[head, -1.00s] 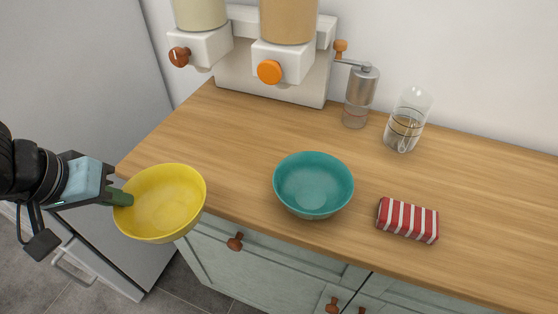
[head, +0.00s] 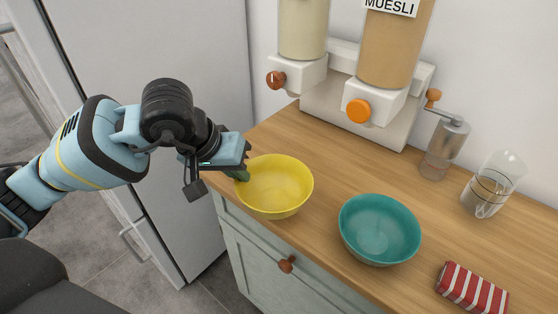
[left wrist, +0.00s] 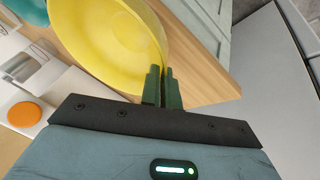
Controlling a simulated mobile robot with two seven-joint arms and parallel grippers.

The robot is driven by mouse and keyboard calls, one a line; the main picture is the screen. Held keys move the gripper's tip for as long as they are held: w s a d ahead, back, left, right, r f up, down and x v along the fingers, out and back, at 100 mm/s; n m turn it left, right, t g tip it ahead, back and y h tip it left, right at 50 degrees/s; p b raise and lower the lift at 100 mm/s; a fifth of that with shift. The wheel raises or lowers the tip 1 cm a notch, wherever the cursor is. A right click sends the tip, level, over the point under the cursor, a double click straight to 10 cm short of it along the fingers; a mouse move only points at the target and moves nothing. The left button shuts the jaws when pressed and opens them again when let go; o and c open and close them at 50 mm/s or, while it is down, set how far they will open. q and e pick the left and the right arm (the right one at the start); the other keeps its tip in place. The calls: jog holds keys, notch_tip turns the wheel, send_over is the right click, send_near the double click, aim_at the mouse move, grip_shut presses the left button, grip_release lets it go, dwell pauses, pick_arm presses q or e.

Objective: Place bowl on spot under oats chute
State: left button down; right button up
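The yellow bowl (head: 274,188) is upright at the left front edge of the wooden counter. My left gripper (head: 240,172) is shut on the bowl's rim at its left side. In the left wrist view, the green fingers (left wrist: 162,88) are close together at the rim of the yellow bowl (left wrist: 112,40). I cannot tell whether the bowl touches the counter. The left dispenser (head: 303,30), with pale contents, has a brown-red knob. The right dispenser (head: 394,45) is labelled MUESLI and has an orange knob. The left one's label is out of view. My right gripper is not in view.
A teal bowl (head: 380,229) stands right of the yellow bowl. A grinder (head: 444,148), a glass jug (head: 493,184) and a red-striped packet (head: 472,289) are farther right. The counter (head: 330,163) is bare before the dispensers. A fridge (head: 150,60) stands at left.

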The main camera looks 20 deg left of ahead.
aim_at(274, 158)
pick_arm(q)
jog(key=w+d, duration=0.1)
jog(key=w, duration=0.1)
jog(key=w+d, duration=0.2)
jog(key=w, duration=0.1)
jog(key=w+d+p, duration=0.1)
jog(key=w, duration=0.1)
jog(key=shift+w+d, duration=0.35)
jog(key=shift+d, duration=0.05)
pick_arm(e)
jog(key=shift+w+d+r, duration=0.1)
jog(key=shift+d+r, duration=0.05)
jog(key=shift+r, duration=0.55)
pick_arm(q)
jog(key=x, duration=0.3)
jog(key=shift+s+a+f+p, duration=0.15)
jog(key=shift+s+f+p, duration=0.1)
jog(key=shift+f+p, duration=0.15)
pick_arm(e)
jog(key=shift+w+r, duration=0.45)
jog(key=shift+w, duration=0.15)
